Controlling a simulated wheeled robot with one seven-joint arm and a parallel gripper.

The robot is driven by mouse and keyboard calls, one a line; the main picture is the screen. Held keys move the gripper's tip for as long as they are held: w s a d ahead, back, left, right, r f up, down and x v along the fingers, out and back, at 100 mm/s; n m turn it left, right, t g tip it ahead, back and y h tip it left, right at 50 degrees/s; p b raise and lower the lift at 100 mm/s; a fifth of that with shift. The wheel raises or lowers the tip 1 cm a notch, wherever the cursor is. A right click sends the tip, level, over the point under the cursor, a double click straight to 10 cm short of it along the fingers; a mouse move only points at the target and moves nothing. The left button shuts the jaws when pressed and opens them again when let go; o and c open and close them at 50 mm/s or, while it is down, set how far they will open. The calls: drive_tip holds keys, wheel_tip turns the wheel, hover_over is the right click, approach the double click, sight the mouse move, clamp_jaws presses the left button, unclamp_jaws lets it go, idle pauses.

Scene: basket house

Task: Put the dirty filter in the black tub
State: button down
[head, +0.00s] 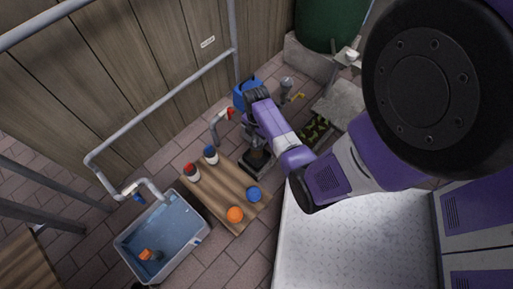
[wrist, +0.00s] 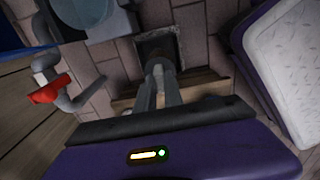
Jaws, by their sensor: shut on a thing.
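My gripper (head: 257,141) reaches down at the end of the purple arm, in the middle of the head view. It is shut on a small brownish thing (head: 259,158), apparently the dirty filter. The black tub (head: 250,165) is on the ground just under it, beside the wooden table. In the wrist view my gripper's fingers (wrist: 162,72) point at the tub (wrist: 177,39). The filter is mostly hidden between the fingertips there. I cannot tell whether the filter is inside the tub or just above it.
The wooden table (head: 221,188) holds red-topped and blue-topped jars, an orange cap (head: 235,215) and a blue cap (head: 254,194). A water-filled basin (head: 165,236) stands at left. A pipe with a red valve (wrist: 46,92) and a blue housing (head: 247,91) are close behind.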

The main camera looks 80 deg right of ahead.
sight(257, 147)
drive_tip(key=shift+f+b, duration=1.2)
drive_tip(key=shift+f, duration=1.5)
drive_tip(key=shift+f, duration=0.2)
drive_tip(key=c, duration=1.5)
unclamp_jaws()
drive_tip(key=shift+o, duration=0.2)
